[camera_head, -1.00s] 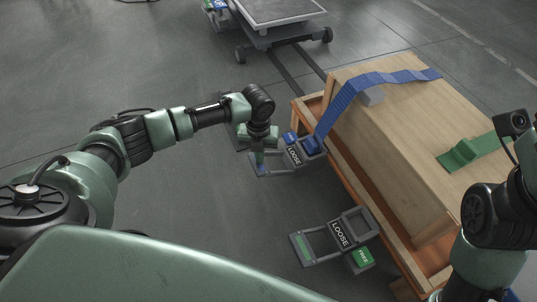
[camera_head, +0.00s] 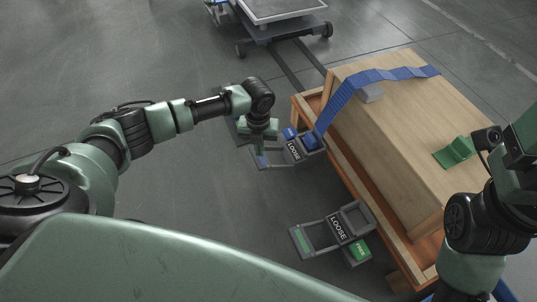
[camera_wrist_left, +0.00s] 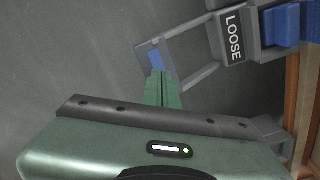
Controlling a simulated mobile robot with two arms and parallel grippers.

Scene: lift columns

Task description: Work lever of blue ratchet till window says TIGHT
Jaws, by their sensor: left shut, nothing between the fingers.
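The blue ratchet (camera_head: 307,143) hangs at the near left side of the wooden crate, with the blue strap (camera_head: 345,95) running up from it over the crate. Its window (camera_head: 294,151) reads LOOSE, also in the left wrist view (camera_wrist_left: 234,38). Its grey lever frame sticks out to the left and ends in a bar with a blue grip (camera_wrist_left: 155,60). My left gripper (camera_wrist_left: 163,75) is shut and empty, its fingertips at that grip; I cannot tell whether they touch it. My right arm is at the right edge; its fingertips are not visible.
A green ratchet (camera_head: 338,232), also reading LOOSE, hangs nearer on the same side. A green strap piece (camera_head: 455,152) lies on the wooden crate (camera_head: 408,120), which stands on an orange-brown base. A wheeled cart (camera_head: 280,12) stands behind. The floor left of the ratchets is clear.

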